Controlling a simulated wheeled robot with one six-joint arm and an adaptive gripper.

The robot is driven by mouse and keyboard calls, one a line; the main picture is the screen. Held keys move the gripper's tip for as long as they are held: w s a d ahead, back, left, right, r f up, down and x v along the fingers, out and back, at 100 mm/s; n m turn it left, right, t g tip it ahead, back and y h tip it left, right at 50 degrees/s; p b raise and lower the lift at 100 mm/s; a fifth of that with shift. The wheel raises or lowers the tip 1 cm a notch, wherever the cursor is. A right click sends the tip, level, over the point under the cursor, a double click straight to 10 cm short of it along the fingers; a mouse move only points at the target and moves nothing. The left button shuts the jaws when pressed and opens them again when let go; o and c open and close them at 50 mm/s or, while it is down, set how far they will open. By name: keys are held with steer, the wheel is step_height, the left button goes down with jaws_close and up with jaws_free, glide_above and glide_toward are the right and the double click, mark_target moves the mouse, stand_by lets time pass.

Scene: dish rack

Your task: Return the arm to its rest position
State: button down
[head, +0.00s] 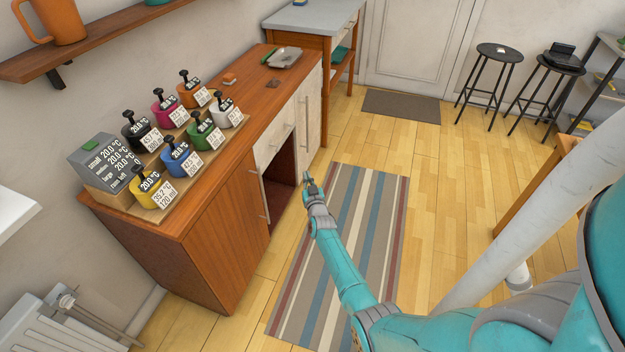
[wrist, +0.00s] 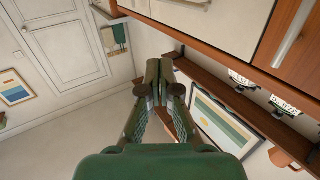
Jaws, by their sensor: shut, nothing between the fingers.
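My teal arm reaches out from the lower right in the head view. My gripper (head: 309,181) is at its end, over the floor in front of the wooden cabinet (head: 199,243), beside the cabinet's open compartment. In the wrist view my gripper (wrist: 159,72) has its two fingers together with nothing between them. Whether the gripper touches the cabinet front cannot be told for sure, but it looks apart from it.
A striped rug (head: 345,250) lies below my arm. A white post (head: 540,215) stands to the right. Two stools (head: 500,52) are at the back; open floor lies between.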

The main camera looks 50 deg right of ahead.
steer(key=shift+s+d, duration=0.25)
steer(key=shift+s, duration=0.65)
steer(key=s+a+f+n+t+y, duration=0.15)
steer(key=s+a, duration=0.25)
steer(key=a, duration=0.5)
steer(key=s+a+f+g+y, duration=0.1)
steer(key=s+a+f, duration=0.25)
steer(key=a, duration=0.45)
steer(key=s+a+r+n+t+y, duration=0.1)
steer(key=s+a+r+n+y, duration=0.15)
steer(key=s+a, duration=1.2)
steer(key=s+a+r+n+y, duration=0.1)
steer(key=s+a+r+y, duration=0.1)
steer(key=s+a+r, duration=0.3)
steer(key=s+a+r+n+y, duration=0.1)
steer(key=s+a+r+y, duration=0.15)
steer(key=s+a, duration=0.4)
steer(key=s+a+r+n+y, duration=0.2)
steer(key=s+a+r, duration=0.1)
steer(key=s+r, duration=0.7)
step_height(320, 180, up, 4)
steer(key=shift+a, duration=0.3)
steer(key=shift+s+d, duration=0.1)
